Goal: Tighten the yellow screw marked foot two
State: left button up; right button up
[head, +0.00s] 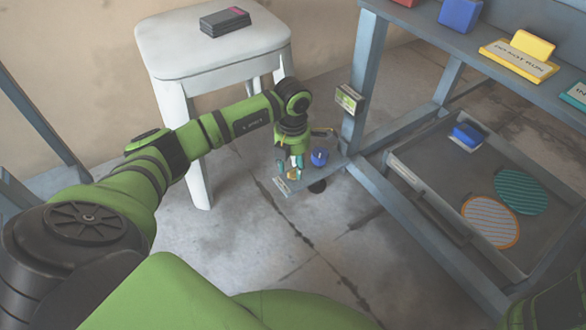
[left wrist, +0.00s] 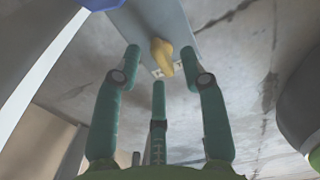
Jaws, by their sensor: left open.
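The yellow screw (left wrist: 162,56) stands on a grey foot plate (left wrist: 185,22) in the left wrist view. In the head view the screw (head: 293,174) shows small at the end of the foot plate, partly hidden by my fingers. My left gripper (head: 290,163) points down over it, open. In the left wrist view the green fingers of the left gripper (left wrist: 161,62) stand apart around the screw, with gaps at the sides; I cannot tell whether any finger touches it. A small pale label (head: 282,185) lies on the plate, too small to read. My right gripper is out of view.
A blue knob (head: 319,156) stands on the foot plate close to my left gripper. A white stool (head: 205,52) stands behind my left arm. Open floor lies in front.

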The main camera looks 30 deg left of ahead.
pick_arm(q)
jog(key=shift+f, duration=0.4)
jog(key=shift+r, duration=0.1)
grip_shut()
